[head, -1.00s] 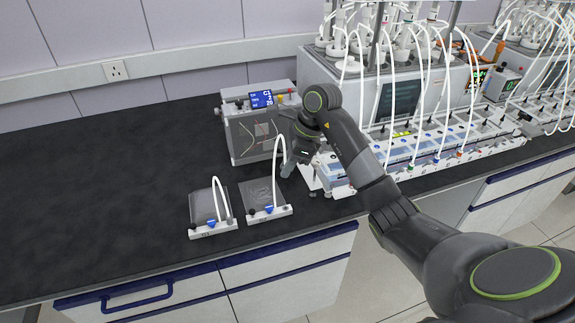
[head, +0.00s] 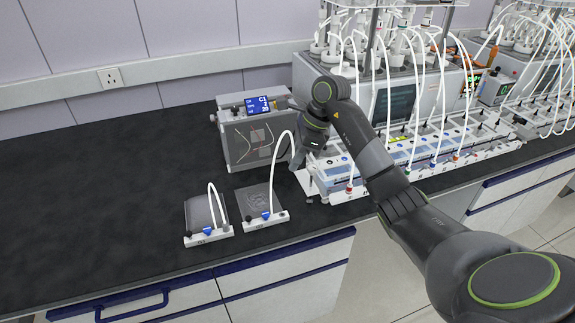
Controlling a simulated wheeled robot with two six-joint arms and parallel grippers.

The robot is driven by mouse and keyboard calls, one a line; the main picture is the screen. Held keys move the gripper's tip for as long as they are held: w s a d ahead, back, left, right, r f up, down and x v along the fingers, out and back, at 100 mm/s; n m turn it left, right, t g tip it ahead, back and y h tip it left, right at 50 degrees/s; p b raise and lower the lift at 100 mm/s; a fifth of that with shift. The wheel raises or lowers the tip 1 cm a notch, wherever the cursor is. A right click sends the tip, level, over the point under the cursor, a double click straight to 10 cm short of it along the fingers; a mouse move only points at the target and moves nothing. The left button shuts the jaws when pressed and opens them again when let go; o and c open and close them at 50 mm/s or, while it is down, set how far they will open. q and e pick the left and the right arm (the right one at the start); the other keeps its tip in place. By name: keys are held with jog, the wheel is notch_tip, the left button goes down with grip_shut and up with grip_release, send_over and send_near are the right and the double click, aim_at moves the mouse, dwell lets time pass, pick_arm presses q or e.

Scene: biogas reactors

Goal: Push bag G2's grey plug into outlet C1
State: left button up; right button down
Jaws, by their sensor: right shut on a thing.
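My right gripper (head: 297,160) is shut at the free end of a white tube (head: 276,160) that arches up from the right-hand bag (head: 259,201). The plug is too small and hidden to make out between the fingers. This flat, clear bag lies on the dark bench with a white holder strip (head: 265,221) and blue clip at its front; its label is unreadable. The gripper hangs above the bench at the left end of the white outlet rail (head: 400,178). I cannot tell which outlet is C1. My left gripper is out of view.
A second bag (head: 200,211) with its own looped tube lies to the left. A grey box (head: 236,146) with a blue screen (head: 258,105) stands behind the gripper. White tubes crowd the rail and reactors on the right. The bench at left is clear.

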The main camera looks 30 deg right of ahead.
jog(key=d+b, duration=0.1)
jog(key=d, duration=0.1)
jog(key=w+d+b, duration=0.1)
jog(key=d, duration=0.2)
jog(key=d+b, duration=0.1)
jog(key=d, duration=0.1)
jog(key=shift+w+d+f, duration=0.1)
jog(key=shift+w+d, duration=0.1)
jog(key=shift+d, duration=0.1)
jog(key=b, duration=0.2)
send_over(327, 163)
jog(key=d, duration=0.1)
jog(key=shift+s+d, duration=0.2)
jog(key=shift+f+b, duration=0.85)
jog(key=shift+f, duration=0.55)
jog(key=shift+f+b, duration=0.75)
jog(key=shift+f, duration=0.4)
dwell(1.5)
jog(key=c, duration=1.3)
grip_release()
jog(key=shift+c, duration=0.2)
jog(key=shift+r, duration=0.15)
